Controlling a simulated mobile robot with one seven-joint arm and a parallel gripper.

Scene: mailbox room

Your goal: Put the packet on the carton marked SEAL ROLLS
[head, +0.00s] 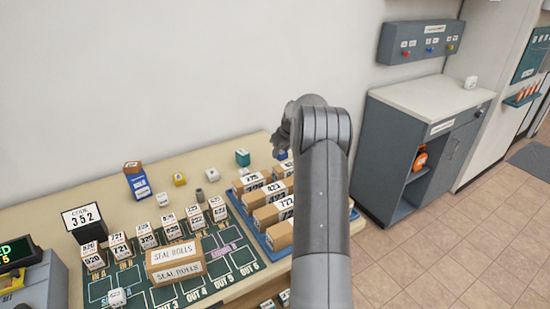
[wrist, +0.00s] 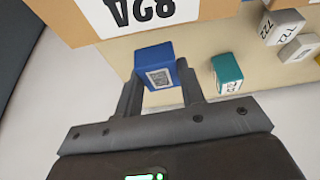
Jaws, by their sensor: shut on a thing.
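The carton marked SEAL ROLLS (head: 160,270) is a brown box with white labels at the front of the green mat, upright. My gripper (wrist: 160,85) is shut on a small blue packet (wrist: 155,55) with a white coded label, which sits between the two fingers in the wrist view. In the head view a bit of blue (head: 282,155) shows beside my arm, behind the row of brown boxes. My arm hides the fingers there. I cannot tell whether the packet touches the table.
A brown box with a large number (wrist: 140,17) is close to the fingers. A teal box (head: 242,157) stands nearby. Brown boxes fill a blue tray (head: 262,238). Small numbered cartons line the green mat (head: 235,262). Another blue box (head: 139,187) stands at the back.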

